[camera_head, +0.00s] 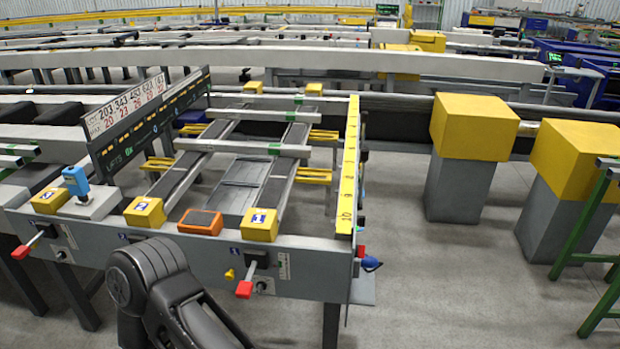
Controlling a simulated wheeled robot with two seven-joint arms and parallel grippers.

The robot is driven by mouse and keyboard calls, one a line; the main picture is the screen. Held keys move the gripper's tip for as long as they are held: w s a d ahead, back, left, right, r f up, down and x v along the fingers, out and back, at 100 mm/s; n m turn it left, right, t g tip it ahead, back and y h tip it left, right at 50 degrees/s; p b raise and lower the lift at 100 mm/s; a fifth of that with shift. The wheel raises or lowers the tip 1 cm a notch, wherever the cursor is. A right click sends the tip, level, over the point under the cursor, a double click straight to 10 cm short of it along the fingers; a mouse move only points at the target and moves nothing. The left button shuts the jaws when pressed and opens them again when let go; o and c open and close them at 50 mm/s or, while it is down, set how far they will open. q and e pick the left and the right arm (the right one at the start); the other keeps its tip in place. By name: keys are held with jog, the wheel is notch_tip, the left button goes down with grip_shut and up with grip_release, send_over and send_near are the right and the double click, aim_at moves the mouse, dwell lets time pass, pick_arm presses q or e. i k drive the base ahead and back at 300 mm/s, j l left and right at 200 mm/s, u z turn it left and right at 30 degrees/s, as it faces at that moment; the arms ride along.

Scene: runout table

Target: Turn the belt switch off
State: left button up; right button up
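The runout table (190,252) stands in front of me with a grey front panel. On the panel's right part is a switch with a red-tipped lever (245,287), its handle pointing down and toward me. A small yellow knob (229,274) sits just left of it. A second red-tipped lever (22,251) is at the panel's left end. I cannot tell from the markings which control is the belt switch. A black arm link of mine (150,280) rises in front of the panel's middle and hides part of it. Neither gripper shows.
Yellow blocks with pictograms (145,212) and an orange-framed panel (201,222) sit along the table's top edge. A blue device (76,180) stands at the left. Yellow-topped grey pillars (460,187) stand to the right, with open floor between them and the table.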

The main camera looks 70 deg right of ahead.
aim_at(359, 251)
jog(key=z, duration=2)
jog(key=l, duration=0.75)
jog(key=i+l, duration=0.1)
jog(key=l, duration=0.6)
jog(key=i+l, duration=0.15)
jog(key=l, duration=0.2)
jog(key=i+l, duration=0.2)
jog(key=l, duration=0.15)
jog(key=i+l, duration=0.15)
jog(key=l, duration=0.2)
jog(key=i+l, duration=0.2)
jog(key=l, duration=0.15)
jog(key=i+l, duration=0.15)
jog(key=l, duration=0.2)
jog(key=i+l, duration=0.15)
jog(key=l, duration=0.15)
